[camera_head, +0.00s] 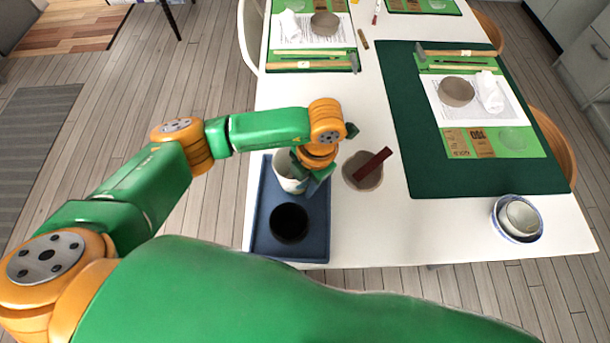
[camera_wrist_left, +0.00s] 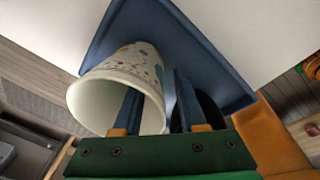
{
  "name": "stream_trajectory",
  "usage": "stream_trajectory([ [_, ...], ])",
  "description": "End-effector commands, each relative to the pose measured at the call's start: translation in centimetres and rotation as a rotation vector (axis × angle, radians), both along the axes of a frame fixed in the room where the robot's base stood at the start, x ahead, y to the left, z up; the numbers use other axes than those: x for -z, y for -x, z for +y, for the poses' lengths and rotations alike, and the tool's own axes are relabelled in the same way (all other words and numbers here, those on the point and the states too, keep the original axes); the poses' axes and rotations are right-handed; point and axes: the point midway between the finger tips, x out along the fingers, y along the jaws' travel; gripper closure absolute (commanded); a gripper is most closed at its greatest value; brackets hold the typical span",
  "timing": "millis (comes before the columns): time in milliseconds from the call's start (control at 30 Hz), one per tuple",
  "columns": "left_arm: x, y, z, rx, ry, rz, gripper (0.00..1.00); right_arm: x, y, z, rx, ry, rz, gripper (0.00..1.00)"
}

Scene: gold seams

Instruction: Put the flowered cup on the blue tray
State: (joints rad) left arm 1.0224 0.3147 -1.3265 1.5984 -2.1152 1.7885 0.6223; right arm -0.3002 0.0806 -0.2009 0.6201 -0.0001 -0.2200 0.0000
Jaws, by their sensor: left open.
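The flowered cup (camera_head: 287,168), white with small coloured marks, is on the far half of the blue tray (camera_head: 318,215) in the head view. In the left wrist view the cup (camera_wrist_left: 133,70) shows its open mouth toward the camera, with the tray (camera_wrist_left: 205,45) behind it. My left gripper (camera_head: 312,182) is open at the cup's right side. In the wrist view one finger overlaps the cup's mouth and the other is just outside its wall, so the rim lies between the fingers (camera_wrist_left: 157,108). Whether they touch it is unclear. My right gripper is out of view.
A black round vessel (camera_head: 290,222) stands on the tray's near half. Right of the tray is a brown bowl (camera_head: 359,177) with a dark red bar (camera_head: 372,163) across it. A dark green mat (camera_head: 420,170) and stacked bowls (camera_head: 518,219) are farther right. White table lies bare between.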

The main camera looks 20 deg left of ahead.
Motion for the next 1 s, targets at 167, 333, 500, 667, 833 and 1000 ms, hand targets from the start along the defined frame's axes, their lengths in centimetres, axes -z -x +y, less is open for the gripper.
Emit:
stream_trajectory([
  [167,-2.7,-0.2,-0.5,0.003,0.002,-0.006,0.59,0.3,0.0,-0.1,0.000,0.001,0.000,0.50],
  [333,-6.9,-0.3,-1.2,0.002,0.002,-0.007,0.59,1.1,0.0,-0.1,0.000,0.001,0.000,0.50],
  [500,-10.7,-0.4,-1.6,0.001,0.000,-0.005,0.59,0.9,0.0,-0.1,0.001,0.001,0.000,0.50],
  [667,-12.0,-0.4,-1.8,0.000,0.000,-0.001,0.59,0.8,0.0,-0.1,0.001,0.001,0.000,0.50],
  [833,-12.1,-0.4,-1.9,0.000,0.000,0.000,0.59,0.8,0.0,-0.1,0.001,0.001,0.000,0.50],
  [1000,-12.1,-0.4,-1.8,0.000,0.000,0.000,0.59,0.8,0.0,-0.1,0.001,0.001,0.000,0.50],
])
